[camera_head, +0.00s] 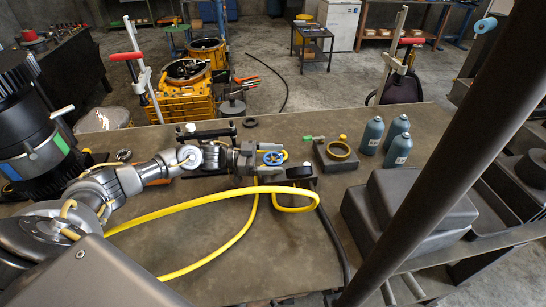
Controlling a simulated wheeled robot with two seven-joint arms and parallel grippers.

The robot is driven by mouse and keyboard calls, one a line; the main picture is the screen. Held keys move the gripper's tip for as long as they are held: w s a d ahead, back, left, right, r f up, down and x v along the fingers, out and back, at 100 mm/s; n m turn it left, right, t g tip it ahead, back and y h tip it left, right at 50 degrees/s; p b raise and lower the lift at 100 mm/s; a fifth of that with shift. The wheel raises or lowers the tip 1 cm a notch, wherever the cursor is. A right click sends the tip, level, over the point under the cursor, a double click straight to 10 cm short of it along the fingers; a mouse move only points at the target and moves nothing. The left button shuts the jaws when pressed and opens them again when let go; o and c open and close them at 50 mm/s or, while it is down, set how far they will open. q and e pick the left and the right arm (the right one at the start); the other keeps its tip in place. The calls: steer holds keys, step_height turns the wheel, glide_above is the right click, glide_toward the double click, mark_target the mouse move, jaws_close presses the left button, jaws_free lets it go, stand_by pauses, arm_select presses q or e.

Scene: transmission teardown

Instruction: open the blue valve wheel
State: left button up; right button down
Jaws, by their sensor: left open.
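The blue valve wheel (272,158) sits on a small dark fitting with yellow parts near the middle of the workbench (290,236). My left arm reaches in from the left. My left gripper (257,157) is open, with its fingers at the left side of the wheel. Whether the fingers touch the rim is too small to tell. A yellow hose (180,208) loops from the fitting's area across the bench. My right gripper is not in view.
A large dark casing (408,213) lies at the front right. A dark pole (445,150) crosses the right side.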

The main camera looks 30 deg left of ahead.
arm_select(q)
steer(key=c, duration=1)
steer(key=shift+r+t+p, duration=0.15)
steer(key=shift+t+p, duration=0.15)
steer(key=shift+p, duration=0.15)
steer(key=n+t+y+p, duration=0.3)
steer(key=t+p, duration=0.1)
steer(key=p, duration=0.1)
steer(key=shift+s+r+n, duration=0.1)
steer(key=shift+n, duration=0.3)
steer(key=n+t+y+p, duration=0.1)
steer(key=n+t+y, duration=0.1)
steer(key=y, duration=0.1)
steer(key=shift+f+n+t+y, duration=0.2)
steer(key=shift+n+t+y, duration=1.05)
steer(key=shift+y, duration=0.65)
steer(key=shift+n+y, duration=0.3)
steer(key=shift+n, duration=0.05)
steer(key=o, duration=1)
steer(key=shift+a, duration=0.1)
